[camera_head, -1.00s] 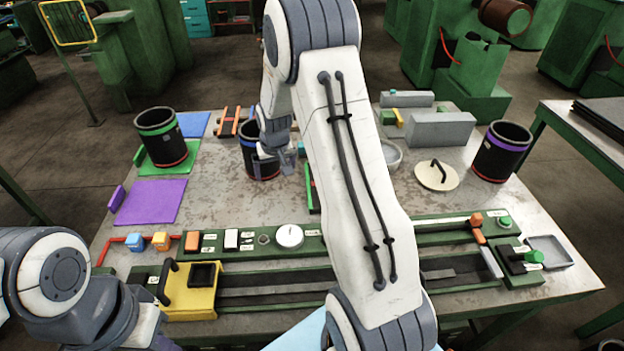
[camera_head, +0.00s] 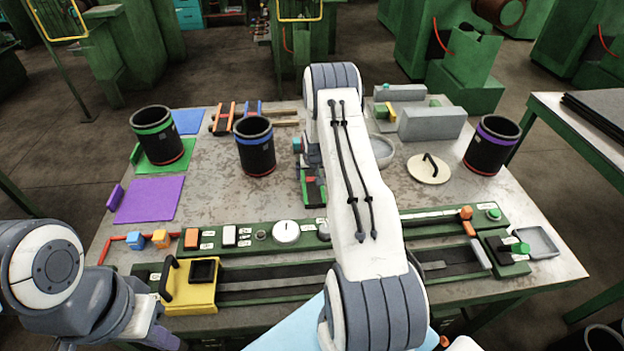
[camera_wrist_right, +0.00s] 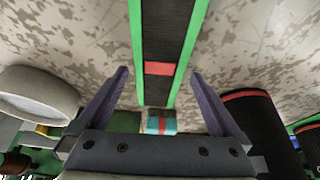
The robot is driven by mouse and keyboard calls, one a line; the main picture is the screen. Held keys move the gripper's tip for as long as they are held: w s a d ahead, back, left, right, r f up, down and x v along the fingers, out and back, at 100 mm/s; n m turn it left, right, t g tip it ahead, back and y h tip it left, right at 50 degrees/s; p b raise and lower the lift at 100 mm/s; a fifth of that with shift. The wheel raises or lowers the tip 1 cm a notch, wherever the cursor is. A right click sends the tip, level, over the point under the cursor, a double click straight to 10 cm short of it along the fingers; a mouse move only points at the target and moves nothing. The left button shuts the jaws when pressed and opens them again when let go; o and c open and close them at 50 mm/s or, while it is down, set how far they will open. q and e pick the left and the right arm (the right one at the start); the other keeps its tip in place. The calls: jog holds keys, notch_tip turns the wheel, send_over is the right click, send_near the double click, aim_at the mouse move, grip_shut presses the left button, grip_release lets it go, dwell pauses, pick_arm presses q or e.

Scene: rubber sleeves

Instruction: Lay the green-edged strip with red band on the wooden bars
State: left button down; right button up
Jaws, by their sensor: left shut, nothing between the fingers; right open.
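The green-edged strip with a red band (camera_wrist_right: 158,69) lies on the table in the right wrist view, black between green edges. In the head view its near part (camera_head: 313,190) shows beside my right forearm, which hides some of it. My right gripper (camera_wrist_right: 160,76) is open, its fingers on either side of the strip and not closed on it. In the head view the right gripper is mostly hidden behind its arm. The wooden bars (camera_head: 285,123) lie at the back of the table, left of my right arm. My left gripper (camera_head: 163,338) is shut and empty at lower left.
A blue-banded black sleeve (camera_head: 255,147) stands left of the strip. A green-banded sleeve (camera_head: 157,137) stands further left, a purple-banded one (camera_head: 492,146) at right. A grey bowl (camera_wrist_right: 38,96) is close to the right gripper. A control panel (camera_head: 275,235) runs along the front.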

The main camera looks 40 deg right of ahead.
aim_at(312, 179)
jog(key=shift+p+x, duration=0.3)
jog(key=shift+x, duration=1.2)
jog(key=c, duration=1.3)
jog(key=shift+r, duration=0.1)
